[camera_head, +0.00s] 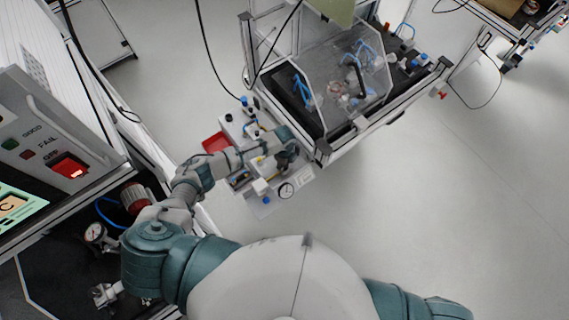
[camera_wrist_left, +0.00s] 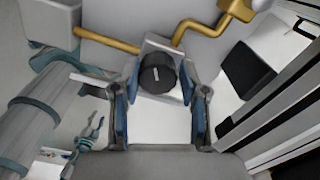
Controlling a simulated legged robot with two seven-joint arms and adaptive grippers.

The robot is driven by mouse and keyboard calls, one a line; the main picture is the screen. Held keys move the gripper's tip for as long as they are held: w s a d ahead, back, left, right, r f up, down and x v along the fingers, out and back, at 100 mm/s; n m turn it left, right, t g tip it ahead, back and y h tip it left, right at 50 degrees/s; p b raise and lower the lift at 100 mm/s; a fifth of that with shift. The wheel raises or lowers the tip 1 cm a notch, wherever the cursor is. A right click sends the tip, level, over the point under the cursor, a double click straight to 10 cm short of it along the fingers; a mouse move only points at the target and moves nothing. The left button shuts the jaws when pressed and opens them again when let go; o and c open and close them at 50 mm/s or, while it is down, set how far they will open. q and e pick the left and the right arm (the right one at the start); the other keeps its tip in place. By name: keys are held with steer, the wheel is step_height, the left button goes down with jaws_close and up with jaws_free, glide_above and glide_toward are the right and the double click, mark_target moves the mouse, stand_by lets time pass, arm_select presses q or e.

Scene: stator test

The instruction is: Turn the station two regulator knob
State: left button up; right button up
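The black round regulator knob (camera_wrist_left: 157,74) with a white mark on its face sits on a pale block in the left wrist view, with brass pipes on both sides. My left gripper (camera_wrist_left: 161,80) is open, its two blue-grey fingers left and right of the knob with a visible gap on each side. In the head view my left gripper (camera_head: 285,153) is over the small grey regulator station (camera_head: 302,181), and it hides the knob there. A round white gauge (camera_head: 286,190) is on the station's near side. My right gripper is out of view.
A red tray (camera_head: 215,142) lies left of the station. A framed machine with a clear cover (camera_head: 345,75) stands close behind it. A control panel with a red switch (camera_head: 70,167) is at the left. The floor at right is clear.

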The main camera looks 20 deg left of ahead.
arm_select(q)
steer(key=shift+o, duration=1.2)
steer(key=shift+w+r, duration=0.1)
steer(key=shift+r, duration=0.05)
step_height(320, 180, up, 12)
steer(key=shift+f, duration=0.2)
